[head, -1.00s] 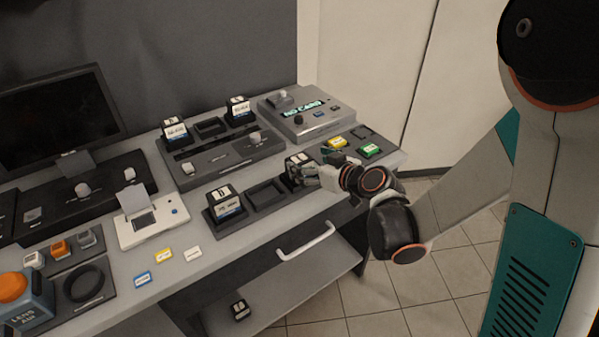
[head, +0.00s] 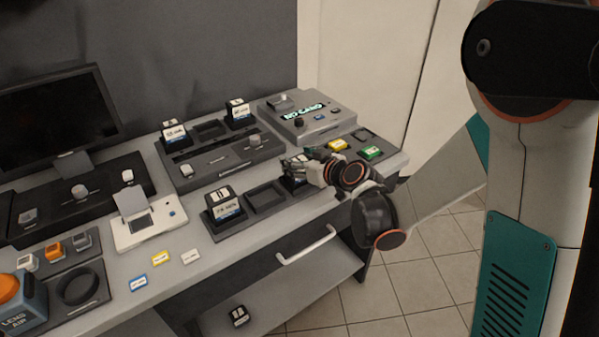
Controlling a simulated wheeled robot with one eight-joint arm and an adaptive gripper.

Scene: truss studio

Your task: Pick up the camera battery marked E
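Several dark camera batteries with white tops and labels are in view, but their letters are too small to read surely, so I cannot tell which is E. One battery (head: 292,184) sits in the right slot of the front holder, mostly hidden by my gripper (head: 291,165). My gripper reaches in from the right, its fingers at this battery; whether they touch or close on it is hidden. Another battery (head: 225,206) stands in the holder's left slot. Two more stand on the rear charger, at left (head: 174,134) and right (head: 239,113). One lies on the lower shelf (head: 238,316).
The front holder's middle slot (head: 265,196) is empty. A white handle (head: 307,245) juts from the desk front. Floor at right is clear.

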